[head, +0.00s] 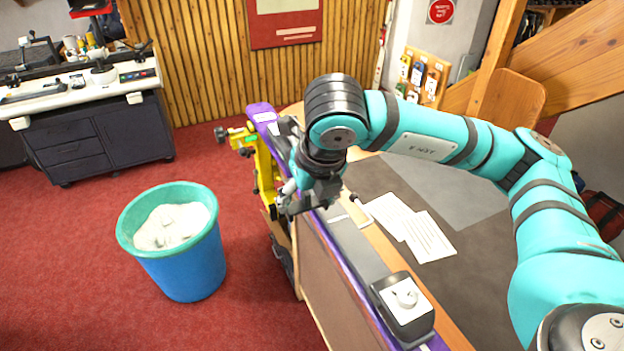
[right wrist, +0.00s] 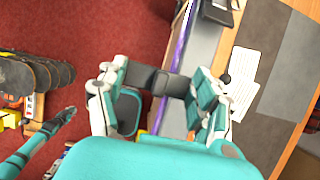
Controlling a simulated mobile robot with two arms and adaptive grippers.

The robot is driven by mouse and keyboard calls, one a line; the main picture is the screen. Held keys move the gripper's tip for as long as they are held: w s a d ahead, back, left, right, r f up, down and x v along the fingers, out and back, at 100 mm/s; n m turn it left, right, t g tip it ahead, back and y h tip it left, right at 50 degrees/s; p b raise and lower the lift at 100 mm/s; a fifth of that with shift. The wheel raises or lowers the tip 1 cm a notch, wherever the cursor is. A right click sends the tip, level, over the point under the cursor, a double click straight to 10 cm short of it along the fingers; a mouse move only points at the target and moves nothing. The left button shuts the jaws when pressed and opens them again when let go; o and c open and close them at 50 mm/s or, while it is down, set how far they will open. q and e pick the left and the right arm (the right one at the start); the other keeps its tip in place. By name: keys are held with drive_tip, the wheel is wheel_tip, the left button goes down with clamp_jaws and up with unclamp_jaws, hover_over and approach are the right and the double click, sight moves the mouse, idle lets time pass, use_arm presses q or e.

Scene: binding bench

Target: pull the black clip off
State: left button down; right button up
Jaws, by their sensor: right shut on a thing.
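My right gripper (head: 300,200) is over the long purple-edged ski (head: 343,262) on the bench, beside the yellow clamp (head: 264,172). In the right wrist view its two fingers are closed on a dark piece, the black clip (right wrist: 158,80), which spans the gap between them. The ski's purple edge (right wrist: 183,40) runs close by the clip. In the head view the gripper and wrist largely hide the clip, and I cannot tell whether it still touches the ski. My left gripper does not show in the head view.
A black box with a white top (head: 404,303) sits at the near end of the ski. Printed sheets (head: 428,236) lie on the bench to the right. A blue bin with a teal rim (head: 183,262) stands on the open red floor at left.

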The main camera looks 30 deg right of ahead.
sight(303, 209)
drive_tip(key=s+a, duration=0.2)
drive_tip(key=shift+s+r, duration=0.15)
drive_tip(key=shift+s, duration=0.15)
drive_tip(key=shift+s+a+r, duration=0.15)
drive_tip(key=shift+s+a, duration=0.1)
drive_tip(key=shift+s, duration=0.25)
drive_tip(key=shift+v, duration=0.8)
drive_tip(key=shift+w+r+p, duration=0.15)
drive_tip(key=shift+r+p, duration=0.8)
drive_tip(key=shift+r, duration=1.25)
